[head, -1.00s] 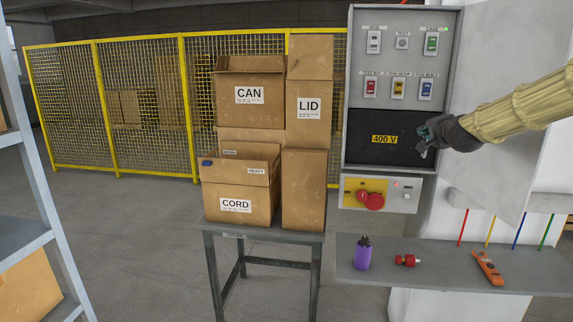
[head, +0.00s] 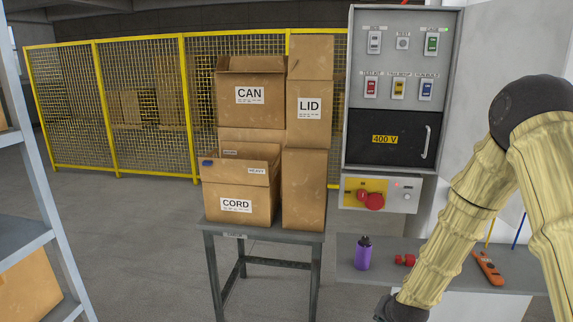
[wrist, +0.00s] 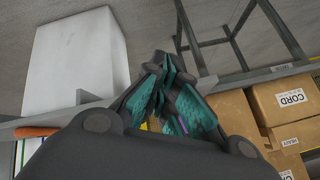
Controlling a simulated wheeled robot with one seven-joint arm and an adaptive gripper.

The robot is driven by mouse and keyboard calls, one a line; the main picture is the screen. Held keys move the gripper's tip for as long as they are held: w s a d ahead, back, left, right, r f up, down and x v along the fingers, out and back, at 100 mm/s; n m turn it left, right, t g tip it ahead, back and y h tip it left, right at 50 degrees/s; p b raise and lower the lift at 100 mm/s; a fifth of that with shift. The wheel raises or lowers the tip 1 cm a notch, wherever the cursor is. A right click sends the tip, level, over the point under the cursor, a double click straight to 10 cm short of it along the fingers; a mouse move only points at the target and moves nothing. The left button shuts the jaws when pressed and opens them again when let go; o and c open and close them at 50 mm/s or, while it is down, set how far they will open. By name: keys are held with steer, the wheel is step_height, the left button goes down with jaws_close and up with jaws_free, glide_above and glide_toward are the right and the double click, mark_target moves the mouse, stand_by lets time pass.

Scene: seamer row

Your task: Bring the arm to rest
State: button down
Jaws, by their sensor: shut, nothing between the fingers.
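My arm (head: 470,185) is folded at the right of the head view, in front of the open cabinet door and the shelf. Its elbow is up and its forearm slopes down to the left. The dark wrist end (head: 395,308) is at the bottom edge, and the fingers are not seen there. In the wrist view my gripper (wrist: 163,72) has its teal-padded fingers together, with nothing seen held.
The cabinet (head: 403,85) has switches and a shut 400 V panel (head: 385,139). A shelf (head: 350,272) holds a purple bottle (head: 363,254), a red item (head: 404,260) and an orange tool (head: 487,268). Boxes (head: 250,95) stand on a table (head: 265,236) left. Floor between is clear.

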steer(key=s+a+f+n+g, duration=0.2)
steer(key=s+f, duration=0.5)
steer(key=s, duration=0.3)
steer(key=s+a+f+n+g, duration=0.1)
steer(key=s+a+f+g, duration=0.1)
steer(key=s+f, duration=0.65)
steer(key=s+a+f+n+g, duration=0.1)
steer(key=s+f+n+g, duration=0.1)
steer(key=s, duration=1)
steer(key=s+f+n+g, duration=0.1)
steer(key=s+f, duration=0.1)
steer(key=s, duration=1.1)
steer(key=shift+a+f+n+g, duration=0.15)
steer(key=shift+a+n+g, duration=0.25)
